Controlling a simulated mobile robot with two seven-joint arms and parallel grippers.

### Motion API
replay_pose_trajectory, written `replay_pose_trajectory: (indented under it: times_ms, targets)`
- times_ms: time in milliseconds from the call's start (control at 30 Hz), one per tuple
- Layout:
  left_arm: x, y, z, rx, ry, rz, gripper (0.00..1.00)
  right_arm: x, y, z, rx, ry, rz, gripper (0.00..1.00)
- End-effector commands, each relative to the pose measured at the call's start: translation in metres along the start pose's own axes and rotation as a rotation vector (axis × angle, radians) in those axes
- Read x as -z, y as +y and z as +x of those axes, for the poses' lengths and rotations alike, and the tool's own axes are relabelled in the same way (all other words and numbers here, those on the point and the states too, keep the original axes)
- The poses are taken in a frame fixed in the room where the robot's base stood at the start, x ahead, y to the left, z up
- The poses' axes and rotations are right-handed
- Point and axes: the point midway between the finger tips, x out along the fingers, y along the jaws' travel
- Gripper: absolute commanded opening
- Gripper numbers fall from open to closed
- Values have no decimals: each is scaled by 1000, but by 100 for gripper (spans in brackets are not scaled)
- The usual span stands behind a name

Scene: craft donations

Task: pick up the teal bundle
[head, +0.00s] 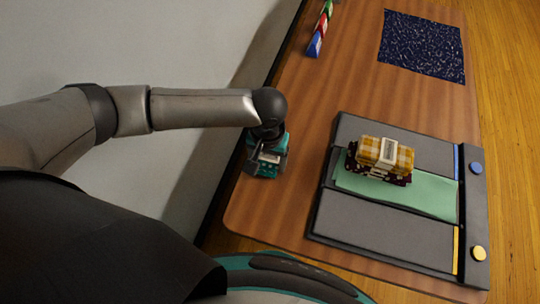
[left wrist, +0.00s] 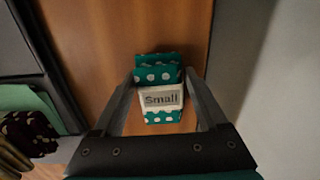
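The teal bundle (head: 264,170), with white dots and a pale band reading "Small", lies on the wooden table near its left edge. In the left wrist view the bundle (left wrist: 161,117) sits between the two fingers. My left gripper (head: 267,158) points down over it, one finger on each side. The left wrist view shows the gripper (left wrist: 160,75) open, with narrow gaps between the fingers and the bundle's sides. Whether the fingertips touch it is hard to tell. My right gripper is not in view.
A grey board (head: 350,222) lies right of the bundle, with a mint cloth (head: 430,198) on it. There a yellow checked bundle (head: 375,153) sits on a dark dotted bundle (head: 365,174). A navy mat (head: 422,45) and small coloured items (head: 315,45) lie farther back. Between is bare table.

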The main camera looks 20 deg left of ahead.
Motion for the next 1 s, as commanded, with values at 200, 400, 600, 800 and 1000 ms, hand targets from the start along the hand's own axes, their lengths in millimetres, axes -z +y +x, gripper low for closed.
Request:
replay_pose_trajectory:
  times_ms: [200, 400, 600, 800, 1000]
  targets:
    - [0, 0, 0, 0, 0, 0, 49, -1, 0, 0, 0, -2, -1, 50]
    - [0, 0, 0, 0, 0, 0, 27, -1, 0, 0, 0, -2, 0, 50]
    - [0, 0, 0, 0, 0, 0, 10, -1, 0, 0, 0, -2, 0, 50]
    - [0, 0, 0, 0, -1, 0, 10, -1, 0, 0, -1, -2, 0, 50]
    - [0, 0, -6, 0, -1, 0, 10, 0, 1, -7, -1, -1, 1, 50]
